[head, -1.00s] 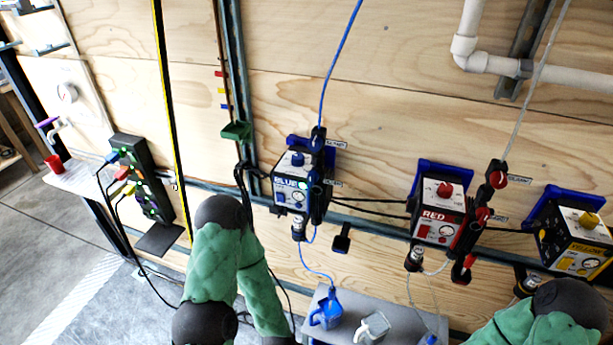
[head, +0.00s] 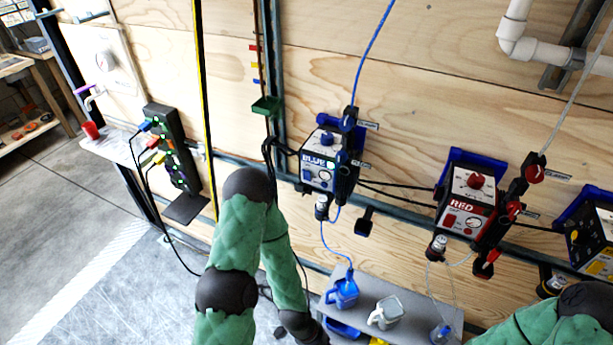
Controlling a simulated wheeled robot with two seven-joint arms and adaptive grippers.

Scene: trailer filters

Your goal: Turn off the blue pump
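The blue pump (head: 319,164) is a white and blue box marked BLUE, mounted on the wooden wall right of the middle. A small green light shows on its front, and a dark blue knob sits on its top. A blue tube runs up from it, and another runs down to a blue jug (head: 342,291). My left arm, in green padding, rises in front of the wall to the left of the pump and bends back down; its gripper is not clearly visible at the bottom edge. My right arm enters at the bottom right corner, and its gripper is out of view.
The red pump (head: 466,201) and the yellow pump (head: 591,238) hang to the right. A black power strip (head: 172,150) with lit green lights and coloured plugs is on the left. A grey shelf (head: 404,307) holds a grey jug (head: 386,313). Open floor lies at the lower left.

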